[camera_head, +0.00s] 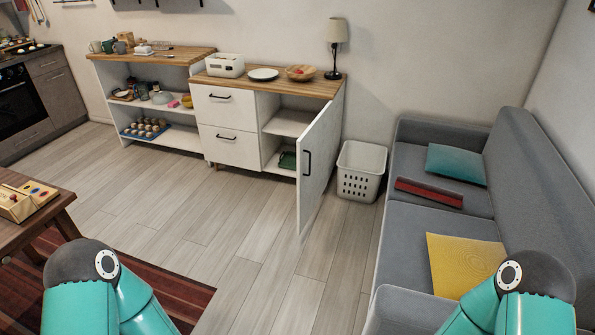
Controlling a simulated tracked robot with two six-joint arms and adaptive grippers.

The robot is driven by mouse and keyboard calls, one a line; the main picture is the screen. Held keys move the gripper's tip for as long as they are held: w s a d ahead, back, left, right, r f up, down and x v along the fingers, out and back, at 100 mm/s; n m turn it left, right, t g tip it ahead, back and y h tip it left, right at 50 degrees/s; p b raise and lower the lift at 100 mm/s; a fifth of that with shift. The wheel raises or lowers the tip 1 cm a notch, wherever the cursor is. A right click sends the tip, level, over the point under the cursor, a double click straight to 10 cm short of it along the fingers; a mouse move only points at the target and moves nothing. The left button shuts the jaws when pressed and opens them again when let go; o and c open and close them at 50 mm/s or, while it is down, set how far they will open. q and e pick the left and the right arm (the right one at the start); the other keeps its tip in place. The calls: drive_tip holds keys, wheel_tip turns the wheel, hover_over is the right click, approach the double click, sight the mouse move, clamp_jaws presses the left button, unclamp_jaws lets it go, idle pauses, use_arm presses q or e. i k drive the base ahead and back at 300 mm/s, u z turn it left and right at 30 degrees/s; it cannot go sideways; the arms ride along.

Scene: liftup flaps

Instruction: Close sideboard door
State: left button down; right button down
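The white sideboard (229,143) stands against the back wall with a wooden top. Its door (314,168) is hinged on the right side and stands wide open, swung out toward me. A dark handle (307,163) is on the door. The open compartment shows a shelf (289,122) and a green item (287,160) at the bottom. My two teal arms show at the bottom left and bottom right corners, well apart from the door. Both grippers are out of the picture.
A white laundry basket (361,171) stands just right of the door. A grey sofa (420,228) with cushions lines the right side. A wooden table (30,228) stands at left over a red rug (165,292). The floor (225,205) before the sideboard is clear.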

sight(314, 146)
drive_tip(key=u, duration=0.3)
drive_tip(key=i, duration=2)
drive_tip(key=z, duration=0.75)
drive_tip(key=k, duration=0.8)
drive_tip(key=z, duration=0.2)
drive_tip(key=i, duration=0.9)
drive_tip(key=u, duration=0.1)
